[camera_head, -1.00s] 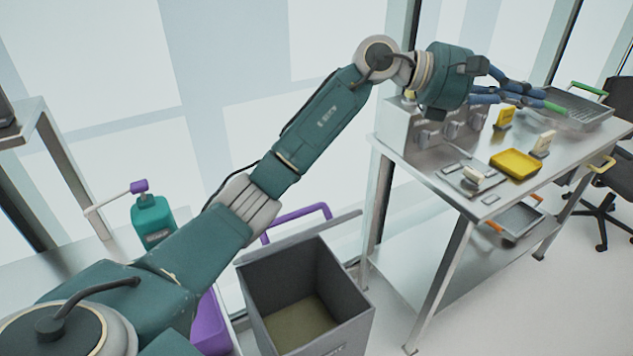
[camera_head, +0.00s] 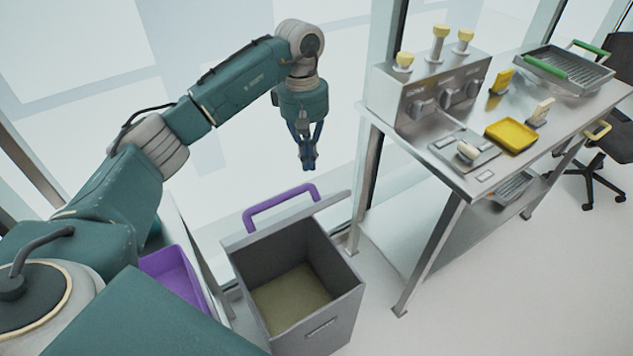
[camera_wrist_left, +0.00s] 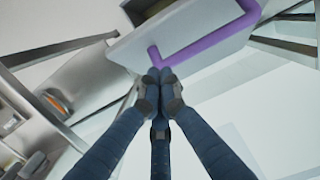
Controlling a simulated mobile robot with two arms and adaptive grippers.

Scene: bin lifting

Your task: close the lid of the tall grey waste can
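The tall grey waste can (camera_head: 335,328) stands on the floor, open at the top, with its inside visible. Its lid (camera_head: 290,221) is swung up at the back edge and shows nearly edge-on, with a purple handle (camera_head: 280,203) on it. In the left wrist view the lid (camera_wrist_left: 210,45) is a grey panel with the purple handle (camera_wrist_left: 215,44) just beyond the fingertips. My left gripper (camera_head: 308,166) points down above and behind the lid, its blue fingers drawn together and empty. In the left wrist view the fingertips (camera_wrist_left: 159,76) meet. My right gripper is out of view.
A steel table (camera_head: 470,180) at the right holds a knobbed unit (camera_head: 440,95), a yellow tray (camera_head: 511,135) and a green-handled basket (camera_head: 565,72). A purple bin (camera_head: 175,273) is left of the can. A dark chair (camera_head: 615,150) stands far right. Floor in front of the table is clear.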

